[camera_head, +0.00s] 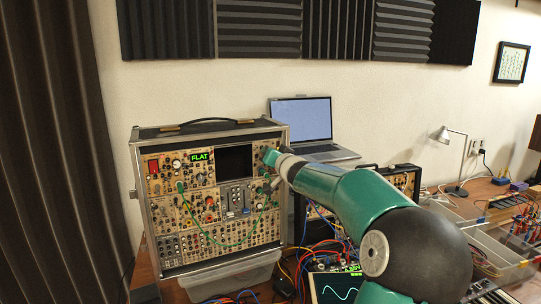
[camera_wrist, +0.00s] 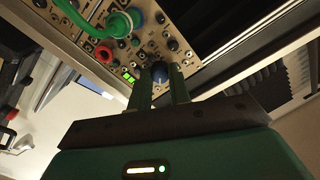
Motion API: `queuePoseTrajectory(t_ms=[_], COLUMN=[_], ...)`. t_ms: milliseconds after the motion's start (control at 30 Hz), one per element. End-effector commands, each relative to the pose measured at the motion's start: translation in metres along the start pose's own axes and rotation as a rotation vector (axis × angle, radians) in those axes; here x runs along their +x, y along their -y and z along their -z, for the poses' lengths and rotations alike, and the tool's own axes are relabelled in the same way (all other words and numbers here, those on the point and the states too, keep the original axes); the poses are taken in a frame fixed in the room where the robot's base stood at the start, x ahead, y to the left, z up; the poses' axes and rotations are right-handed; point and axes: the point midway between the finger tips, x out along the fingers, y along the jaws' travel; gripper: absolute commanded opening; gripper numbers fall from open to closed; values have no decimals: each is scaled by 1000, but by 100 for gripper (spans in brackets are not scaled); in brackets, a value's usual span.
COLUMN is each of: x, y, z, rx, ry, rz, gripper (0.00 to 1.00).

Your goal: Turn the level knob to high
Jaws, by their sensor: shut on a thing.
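The synth case (camera_head: 139,205) stands upright on the table in the head view, its panel covered with knobs and jacks. My gripper (camera_head: 272,163) reaches its upper right part, where my arm hides some of the panel. In the wrist view my gripper (camera_wrist: 162,85) has its two fingers on either side of a dark blue knob (camera_wrist: 160,70) and is shut on it. The knob's pointer and label cannot be read, so its setting cannot be told. A few small green lights (camera_wrist: 128,77) glow next to it. A green display (camera_head: 199,157) on the panel reads FLAT.
A green cable (camera_head: 226,245) loops across the panel, and a thick green plug (camera_wrist: 118,25) sits near my fingers. An open laptop (camera_head: 302,122) stands behind. Loose cables, an oscilloscope screen (camera_head: 338,290) and a clear bin (camera_head: 232,277) crowd the front.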

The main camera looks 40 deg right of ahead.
Motion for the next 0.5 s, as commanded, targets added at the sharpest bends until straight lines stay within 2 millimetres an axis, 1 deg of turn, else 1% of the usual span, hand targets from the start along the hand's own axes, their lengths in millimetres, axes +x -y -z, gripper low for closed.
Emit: queuePoseTrajectory(t_ms=[500], x=[0], y=[-1], z=[1], rx=[493], ry=[14], rz=[3], gripper=[0])
